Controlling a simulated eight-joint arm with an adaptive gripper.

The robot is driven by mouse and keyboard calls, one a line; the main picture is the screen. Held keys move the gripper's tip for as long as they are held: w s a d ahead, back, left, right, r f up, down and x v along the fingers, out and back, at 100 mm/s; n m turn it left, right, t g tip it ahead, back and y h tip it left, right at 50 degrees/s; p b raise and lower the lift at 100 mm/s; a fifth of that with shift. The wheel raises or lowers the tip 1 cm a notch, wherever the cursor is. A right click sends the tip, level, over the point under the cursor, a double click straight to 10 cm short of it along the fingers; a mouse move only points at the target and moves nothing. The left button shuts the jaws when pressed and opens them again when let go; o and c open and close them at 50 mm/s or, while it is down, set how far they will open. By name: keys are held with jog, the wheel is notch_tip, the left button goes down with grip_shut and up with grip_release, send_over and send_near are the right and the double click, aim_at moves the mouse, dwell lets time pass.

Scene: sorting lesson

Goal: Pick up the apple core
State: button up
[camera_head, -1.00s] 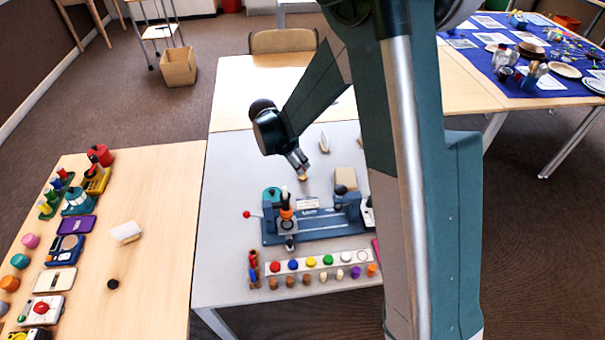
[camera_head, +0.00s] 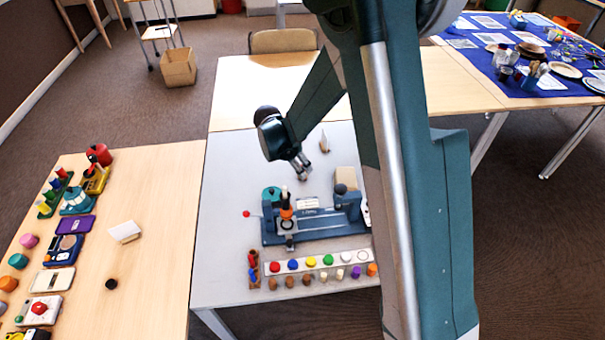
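My gripper (camera_head: 302,173) hangs over the grey table top, behind the blue machine-like stand. Its fingers are small and dark here, and I cannot tell whether they are apart or closed. I cannot make out an apple core for certain. No tan piece shows clearly at the fingertips now; anything there is too small or hidden by the fingers. My arm covers part of the table's right side.
The blue stand (camera_head: 318,228) has a red-knobbed lever at its left. In front lies a white strip (camera_head: 318,264) with coloured discs. A pale upright piece (camera_head: 324,142) and a beige block (camera_head: 346,178) stand behind. The left table (camera_head: 150,275) holds several toys.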

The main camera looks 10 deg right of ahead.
jog(key=shift+b+x, duration=0.5)
jog(key=shift+x, duration=1.65)
jog(key=c, duration=0.8)
